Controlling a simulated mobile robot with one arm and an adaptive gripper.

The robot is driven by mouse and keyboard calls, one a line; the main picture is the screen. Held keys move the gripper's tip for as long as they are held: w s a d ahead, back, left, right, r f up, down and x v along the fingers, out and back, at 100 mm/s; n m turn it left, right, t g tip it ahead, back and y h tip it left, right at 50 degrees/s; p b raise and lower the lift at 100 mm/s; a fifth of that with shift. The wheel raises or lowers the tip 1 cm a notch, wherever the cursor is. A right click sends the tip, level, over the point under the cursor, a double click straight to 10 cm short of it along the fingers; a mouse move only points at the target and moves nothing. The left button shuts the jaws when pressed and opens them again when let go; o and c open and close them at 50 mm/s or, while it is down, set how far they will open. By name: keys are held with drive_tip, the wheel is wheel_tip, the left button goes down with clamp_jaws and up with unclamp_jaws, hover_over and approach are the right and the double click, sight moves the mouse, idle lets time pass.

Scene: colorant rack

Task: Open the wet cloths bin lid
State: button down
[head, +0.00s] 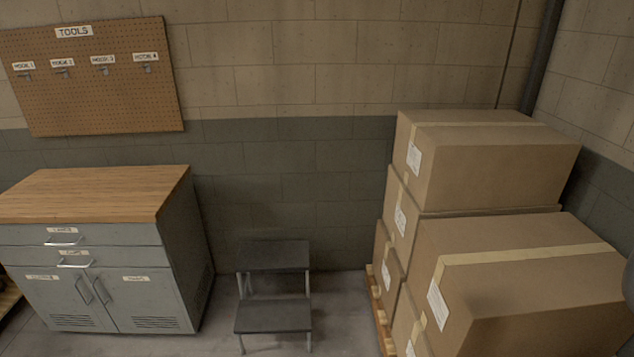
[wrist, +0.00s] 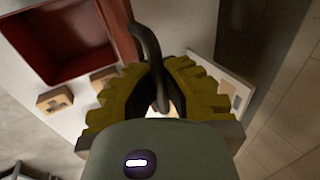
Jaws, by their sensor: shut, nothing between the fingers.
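No bin marked for wet cloths can be made out in the head view. In the wrist view, a red box-like thing (wrist: 75,50) with a dark recessed inside fills the upper left; I cannot tell whether it is the bin or whether it has a lid. My gripper (wrist: 159,90), with yellow ridged fingers, is shut and empty. A dark curved bar (wrist: 143,38) runs down behind the fingertips; its lower end is partly hidden by them, and I cannot tell whether they touch it.
In the wrist view, small tan blocks (wrist: 56,98) lie on a pale surface. In the head view stand a grey cabinet (head: 110,262), a step stool (head: 273,316), stacked cartons (head: 490,165) on a pallet, and a pegboard (head: 100,100) on the wall. Floor shows between cabinet and cartons.

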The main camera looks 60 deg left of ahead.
drive_tip(key=shift+w+d+r+b, duration=0.25)
drive_tip(key=shift+w+r+b, duration=0.15)
drive_tip(key=shift+w, duration=0.3)
drive_tip(key=c, duration=1.5)
unclamp_jaws()
drive_tip(key=shift+w+d+r, duration=0.1)
drive_tip(key=shift+r, duration=0.05)
drive_tip(key=o, duration=0.5)
drive_tip(key=shift+f, duration=0.2)
drive_tip(key=shift+c, duration=0.2)
drive_tip(key=shift+f, duration=0.1)
drive_tip(key=shift+s, duration=0.2)
drive_tip(key=v, duration=0.7)
drive_tip(key=shift+r, duration=0.2)
drive_tip(key=shift+s, duration=0.1)
